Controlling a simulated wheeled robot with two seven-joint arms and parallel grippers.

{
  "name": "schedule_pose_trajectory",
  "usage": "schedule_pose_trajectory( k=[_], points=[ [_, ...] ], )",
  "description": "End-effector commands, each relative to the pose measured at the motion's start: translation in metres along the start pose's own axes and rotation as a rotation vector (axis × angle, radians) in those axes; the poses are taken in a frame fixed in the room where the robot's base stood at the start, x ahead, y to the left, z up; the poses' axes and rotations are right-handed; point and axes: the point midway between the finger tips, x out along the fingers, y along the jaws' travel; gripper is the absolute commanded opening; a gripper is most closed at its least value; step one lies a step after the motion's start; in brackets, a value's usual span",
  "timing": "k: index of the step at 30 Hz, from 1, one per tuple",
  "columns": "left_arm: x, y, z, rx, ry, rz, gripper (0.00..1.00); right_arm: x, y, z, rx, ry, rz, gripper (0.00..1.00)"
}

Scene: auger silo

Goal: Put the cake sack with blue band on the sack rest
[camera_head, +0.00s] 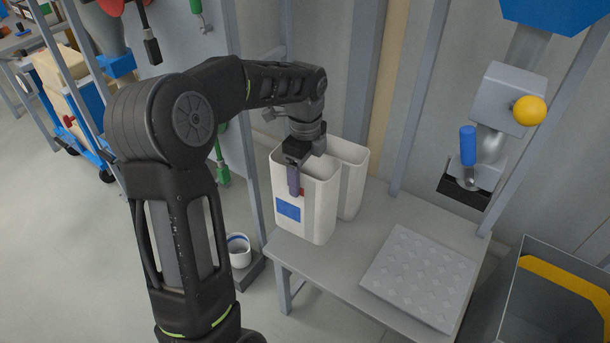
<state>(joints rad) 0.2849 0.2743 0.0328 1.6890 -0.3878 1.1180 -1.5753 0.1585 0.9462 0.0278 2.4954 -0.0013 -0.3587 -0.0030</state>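A white open-topped sack with a blue patch (289,210) on its front stands upright at the left end of the grey table. It looks like the cake sack with blue band. A second white open-topped sack (353,187) stands close behind it to the right. My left gripper (294,182) points down at the blue-marked sack's near rim. One finger shows in front of its wall; the other finger is hidden, so its grip is unclear. A pale grey studded plate (420,277), perhaps the sack rest, lies bare on the table's right part. My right gripper is not in view.
The grey table (360,245) is clear between sacks and plate. A grey spout device with a yellow knob (529,111) and blue handle hangs at the right. A dark bin (545,310) stands lower right. A white bucket (239,252) is left of the table. A loaded trolley (75,105) stands far left.

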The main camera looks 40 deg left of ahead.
Motion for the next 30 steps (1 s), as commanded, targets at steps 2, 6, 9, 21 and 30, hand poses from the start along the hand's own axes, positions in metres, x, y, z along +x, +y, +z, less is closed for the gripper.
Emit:
schedule_pose_trajectory(
  k=[2,6,9,21,30],
  points=[
    [0.0001,-0.0001,0.0,0.0,0.0,0.0,0.14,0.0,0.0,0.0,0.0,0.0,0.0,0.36],
    [0.0002,-0.0001,0.0001,0.0,0.0,0.0,0.14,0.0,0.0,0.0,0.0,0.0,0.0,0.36],
    [0.0002,-0.0001,0.0001,0.0,0.0,0.0,0.14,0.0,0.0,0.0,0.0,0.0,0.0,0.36],
    [0.0003,-0.0001,0.0001,-0.028,0.0,0.0,0.14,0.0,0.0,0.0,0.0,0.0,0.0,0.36],
    [0.0002,-0.0015,0.0008,-0.4,-0.003,-0.006,0.14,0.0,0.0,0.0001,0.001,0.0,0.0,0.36]
  ],
)
